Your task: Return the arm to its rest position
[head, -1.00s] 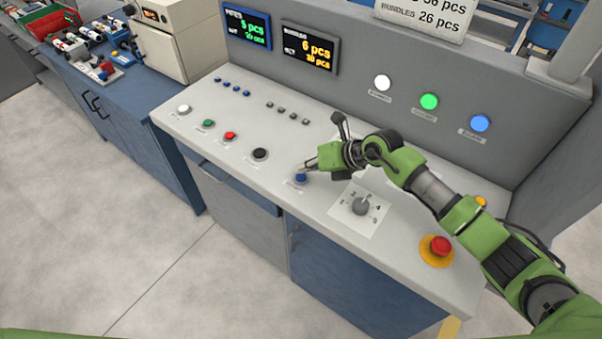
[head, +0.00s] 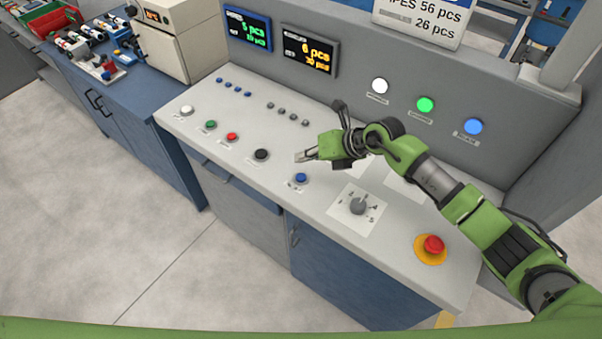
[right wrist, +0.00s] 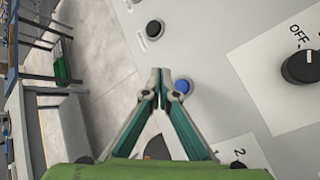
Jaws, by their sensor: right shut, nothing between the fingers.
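My right gripper (head: 302,156) is shut and empty above the control panel (head: 330,195), just behind the blue button (head: 301,178) and apart from it in the head view. Its green arm comes in from the lower right. In the right wrist view the shut fingertips (right wrist: 161,72) meet in a point, with the blue button (right wrist: 183,86) beside them on the right. My left gripper is in neither view.
A rotary knob (head: 358,206) and a red emergency button (head: 433,244) stand right of the blue button. Black (head: 262,154), red (head: 232,136), green and white buttons line the panel's left. Two displays and three lamps sit on the upright back wall (head: 350,70).

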